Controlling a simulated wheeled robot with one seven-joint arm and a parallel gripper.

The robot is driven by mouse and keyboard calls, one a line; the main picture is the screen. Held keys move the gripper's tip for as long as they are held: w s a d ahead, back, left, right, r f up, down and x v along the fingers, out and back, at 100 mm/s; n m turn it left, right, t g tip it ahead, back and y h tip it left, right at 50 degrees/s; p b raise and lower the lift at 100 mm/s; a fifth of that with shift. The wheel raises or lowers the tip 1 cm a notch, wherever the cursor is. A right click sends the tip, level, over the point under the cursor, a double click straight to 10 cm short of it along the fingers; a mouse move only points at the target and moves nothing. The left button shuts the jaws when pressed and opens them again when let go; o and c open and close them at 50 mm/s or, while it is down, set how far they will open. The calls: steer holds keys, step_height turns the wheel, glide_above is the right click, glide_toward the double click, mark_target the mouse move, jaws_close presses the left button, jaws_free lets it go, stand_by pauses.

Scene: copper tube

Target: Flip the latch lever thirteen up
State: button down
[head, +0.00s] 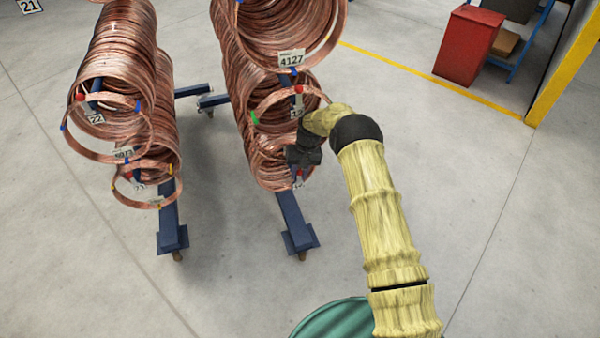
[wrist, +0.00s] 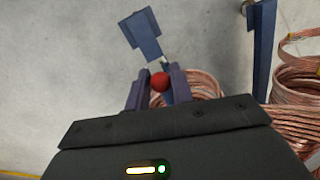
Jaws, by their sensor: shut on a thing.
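The right rack carries copper tube coils (head: 233,70). A small tag (head: 298,181) hangs at its lowest front arm; its number is too small to read for certain. My gripper (head: 297,157) is at the front of the lower right coil, just above that tag. In the wrist view, a red lever knob (wrist: 159,82) sits between the two fingers of my gripper (wrist: 156,88), which is shut on it. The gripper hides most of the lever in the head view, and I cannot tell its angle.
A left rack of coils (head: 120,60) stands beside the right one. Blue rack feet (head: 297,230) reach forward over the floor. A large coil (head: 335,40) with tag 4127 hangs above my gripper. A red cabinet (head: 467,45) stands at the back right. Open floor lies to the right.

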steer(key=shift+a+f, duration=0.1)
steer(key=shift+a, duration=0.1)
steer(key=c, duration=1.3)
jaws_free()
steer(key=shift+d, duration=0.1)
steer(key=shift+s+d+t, duration=0.1)
steer(key=shift+s+t, duration=0.05)
steer(key=shift+t, duration=0.15)
